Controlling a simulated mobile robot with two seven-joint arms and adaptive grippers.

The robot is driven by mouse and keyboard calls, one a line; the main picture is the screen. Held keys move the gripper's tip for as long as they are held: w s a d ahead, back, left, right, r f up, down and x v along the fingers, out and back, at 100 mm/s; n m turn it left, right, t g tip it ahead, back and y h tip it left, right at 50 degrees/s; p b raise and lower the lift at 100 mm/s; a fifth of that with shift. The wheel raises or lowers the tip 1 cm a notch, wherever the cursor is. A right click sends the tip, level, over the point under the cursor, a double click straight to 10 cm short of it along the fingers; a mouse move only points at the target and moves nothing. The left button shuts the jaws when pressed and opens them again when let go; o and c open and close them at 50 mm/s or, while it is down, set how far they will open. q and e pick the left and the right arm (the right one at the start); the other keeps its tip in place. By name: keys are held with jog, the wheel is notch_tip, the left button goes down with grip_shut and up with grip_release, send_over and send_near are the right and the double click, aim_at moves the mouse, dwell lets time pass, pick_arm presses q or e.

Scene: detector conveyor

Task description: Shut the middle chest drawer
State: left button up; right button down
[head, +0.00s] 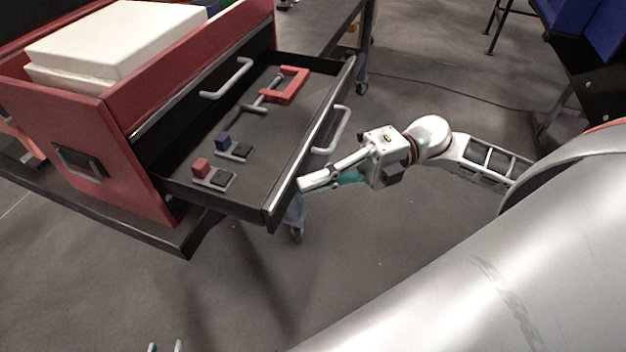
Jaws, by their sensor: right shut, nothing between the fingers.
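The red chest (62,125) stands at the left with one drawer (262,200) pulled far out below a shut upper drawer (190,100). The open drawer has a dark tray and a silver handle (333,132) on its front. Any drawer below it is hidden. My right gripper (303,185) is shut and empty, its fingertips at the outside of the drawer front, toward the near end from the handle. I cannot tell if they touch. My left gripper (165,347) shows only two fingertips, apart, at the bottom edge.
A cream box (115,45) sits on the chest. The chest stands on a dark table (165,235). Open floor lies right of the drawer.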

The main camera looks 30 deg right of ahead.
aim_at(200, 150)
jog(key=w+a+b, duration=0.1)
jog(key=w+a, duration=0.4)
jog(key=w+a+b, duration=0.1)
jog(key=w+a, duration=0.3)
jog(key=w, duration=0.2)
jog(key=w+a+b, duration=0.1)
jog(key=w+a, duration=0.4)
jog(key=w, duration=0.1)
jog(key=shift+a, duration=0.35)
jog(key=shift+w, duration=0.1)
jog(key=shift+r, duration=0.15)
jog(key=shift+d, duration=0.1)
